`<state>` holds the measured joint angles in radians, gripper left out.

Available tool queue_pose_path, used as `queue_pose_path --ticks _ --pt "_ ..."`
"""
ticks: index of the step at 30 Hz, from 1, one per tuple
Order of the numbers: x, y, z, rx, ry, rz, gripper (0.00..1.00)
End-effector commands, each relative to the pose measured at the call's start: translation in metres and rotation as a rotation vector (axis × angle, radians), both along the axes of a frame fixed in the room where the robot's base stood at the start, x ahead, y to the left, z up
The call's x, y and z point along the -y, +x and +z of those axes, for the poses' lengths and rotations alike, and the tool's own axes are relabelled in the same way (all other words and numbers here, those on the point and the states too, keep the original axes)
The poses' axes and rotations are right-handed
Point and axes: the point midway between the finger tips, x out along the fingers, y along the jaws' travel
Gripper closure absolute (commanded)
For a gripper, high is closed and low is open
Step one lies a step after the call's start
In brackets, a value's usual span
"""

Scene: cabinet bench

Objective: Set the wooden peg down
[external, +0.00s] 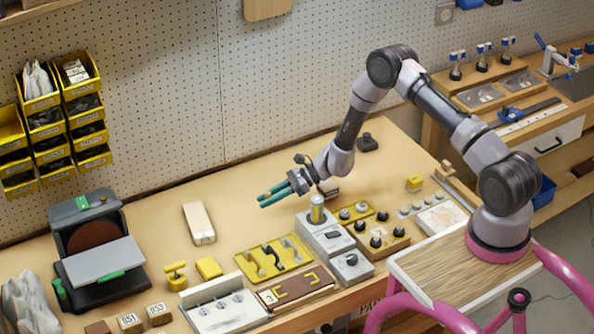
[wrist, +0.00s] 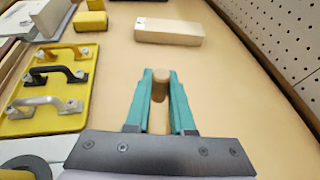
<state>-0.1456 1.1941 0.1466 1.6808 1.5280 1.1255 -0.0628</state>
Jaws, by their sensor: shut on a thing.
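My gripper (external: 265,200) is above the bench, reaching left, its teal fingers shut on the wooden peg. In the wrist view, the round tan top of the peg (wrist: 160,76) shows between the two fingertips. Its lower part drops between the fingers and is partly hidden. In the external view I cannot make out the peg against the fingers. The bench top (external: 240,222) below is bare, and I cannot tell the gap between the peg and it.
A pale wooden block (external: 199,223) lies to the left. A yellow plate with handles (external: 272,260) is in front. A pegboard wall (external: 250,90) rises behind.

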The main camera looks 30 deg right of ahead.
Motion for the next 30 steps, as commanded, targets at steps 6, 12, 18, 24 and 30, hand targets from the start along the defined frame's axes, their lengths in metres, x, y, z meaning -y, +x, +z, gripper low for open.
queue_pose_path --ticks 6,12,18,24,30 --pt "0.0 -0.001 -0.02 -0.001 0.0 0.001 1.0" --pt "0.0 0.0 -0.042 0.0 0.001 0.0 1.0" --pt "0.0 0.0 -0.042 0.001 0.001 0.0 1.0" --pt "0.0 0.0 -0.044 0.001 0.001 0.0 0.52" --pt "0.0 0.0 -0.044 0.001 0.001 0.0 0.48"
